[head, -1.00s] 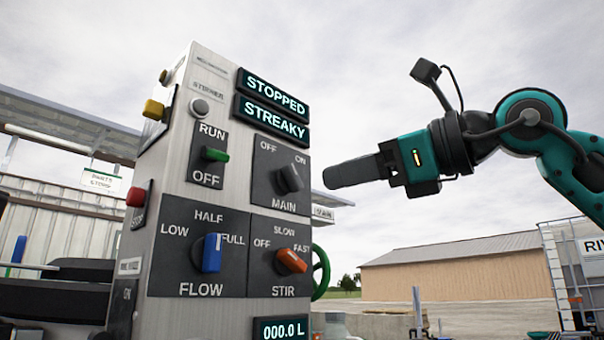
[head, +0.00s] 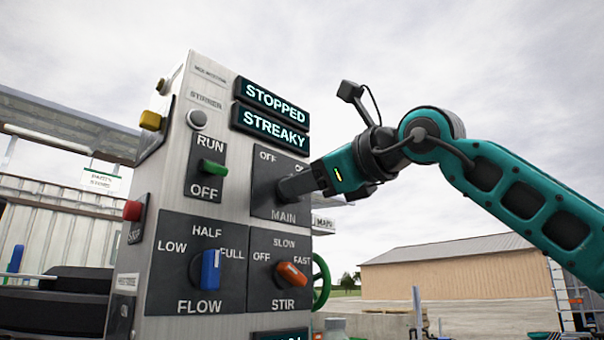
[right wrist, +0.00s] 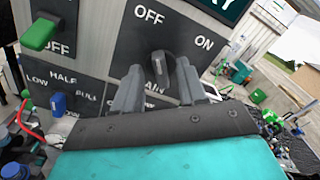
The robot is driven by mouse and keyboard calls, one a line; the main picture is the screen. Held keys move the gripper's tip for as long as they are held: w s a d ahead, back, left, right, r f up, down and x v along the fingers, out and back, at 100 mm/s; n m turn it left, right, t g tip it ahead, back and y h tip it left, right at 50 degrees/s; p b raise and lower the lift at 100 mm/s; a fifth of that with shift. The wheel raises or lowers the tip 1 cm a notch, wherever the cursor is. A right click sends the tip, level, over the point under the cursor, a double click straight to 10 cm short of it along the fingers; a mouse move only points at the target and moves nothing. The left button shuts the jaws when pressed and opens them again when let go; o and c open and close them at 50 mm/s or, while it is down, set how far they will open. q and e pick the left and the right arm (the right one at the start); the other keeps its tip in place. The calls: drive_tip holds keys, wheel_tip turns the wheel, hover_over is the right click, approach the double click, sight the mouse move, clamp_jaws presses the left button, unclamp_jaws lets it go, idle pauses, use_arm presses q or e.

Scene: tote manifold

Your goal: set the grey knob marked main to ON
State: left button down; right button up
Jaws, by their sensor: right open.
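The grey main knob (right wrist: 160,66) sits on a dark plate (right wrist: 140,38) with OFF at upper left and ON at upper right. In the right wrist view its top leans slightly left, toward OFF. My right gripper (right wrist: 159,68) is open, with one finger on each side of the knob. I cannot tell whether the fingers touch it. In the head view my right gripper (head: 290,187) reaches the main plate from the right and hides the knob and part of the ON label. My left gripper is not in view.
On the same panel are a green RUN/OFF switch (head: 212,168), a blue flow knob (head: 210,272) and an orange stir knob (head: 291,273) below the main plate. Displays above read STOPPED (head: 273,99) and STREAKY (head: 270,127). A green handwheel (head: 321,282) stands behind the panel's right edge.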

drive_tip(key=shift+w+a, duration=0.35)
clamp_jaws()
idle(0.3)
